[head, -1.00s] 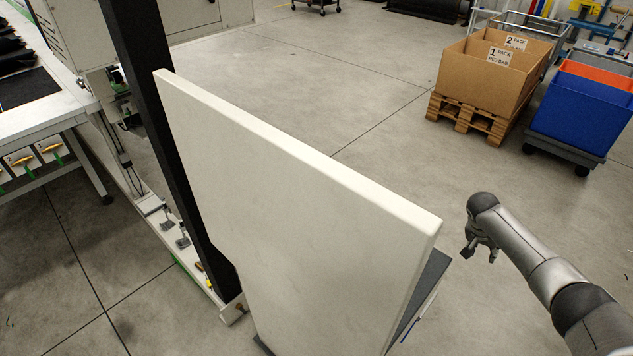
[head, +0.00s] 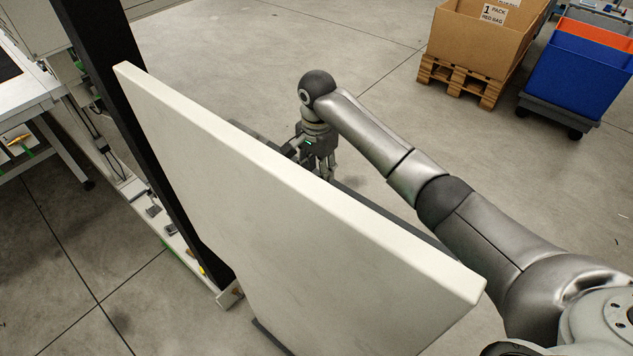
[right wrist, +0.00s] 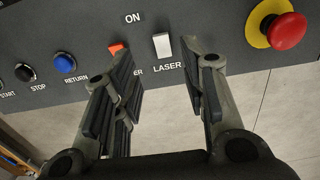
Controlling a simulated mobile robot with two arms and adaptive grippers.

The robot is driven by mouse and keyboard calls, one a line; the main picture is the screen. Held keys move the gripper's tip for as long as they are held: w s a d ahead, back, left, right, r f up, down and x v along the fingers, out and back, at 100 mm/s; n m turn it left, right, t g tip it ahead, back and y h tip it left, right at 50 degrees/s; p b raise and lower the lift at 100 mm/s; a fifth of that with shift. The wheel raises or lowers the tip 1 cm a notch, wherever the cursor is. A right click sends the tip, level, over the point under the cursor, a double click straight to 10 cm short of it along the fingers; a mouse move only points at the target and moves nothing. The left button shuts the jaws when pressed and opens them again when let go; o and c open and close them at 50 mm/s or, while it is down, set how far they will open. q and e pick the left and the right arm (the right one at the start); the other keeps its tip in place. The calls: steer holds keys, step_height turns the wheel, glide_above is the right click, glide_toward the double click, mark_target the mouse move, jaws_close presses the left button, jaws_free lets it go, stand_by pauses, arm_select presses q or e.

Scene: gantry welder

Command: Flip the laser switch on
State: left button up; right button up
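The laser switch (right wrist: 162,45) is a white rocker above the label LASER on a dark control panel (right wrist: 205,20) in the right wrist view. My right gripper (right wrist: 169,62) is open, its two fingers spread to the left and right of the switch, with nothing between them. I cannot tell whether the fingertips touch the panel. In the head view my right gripper (head: 322,160) is behind the white upright cabinet (head: 290,230), whose panel face is mostly hidden. My left gripper is not in view.
A blue button (right wrist: 64,62) and a black button (right wrist: 25,72) lie farther left. A red emergency stop (right wrist: 288,30) is to the right. A cardboard box (head: 470,40) stands on a pallet behind.

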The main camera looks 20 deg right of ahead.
steer(key=f, duration=0.2)
steer(key=f+p, duration=0.1)
steer(key=f, duration=0.2)
steer(key=shift+w+f, duration=0.2)
steer(key=shift+f, duration=0.45)
steer(key=shift+c, duration=0.3)
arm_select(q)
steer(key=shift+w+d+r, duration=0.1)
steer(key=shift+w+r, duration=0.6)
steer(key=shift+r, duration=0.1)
arm_select(e)
jaws_close()
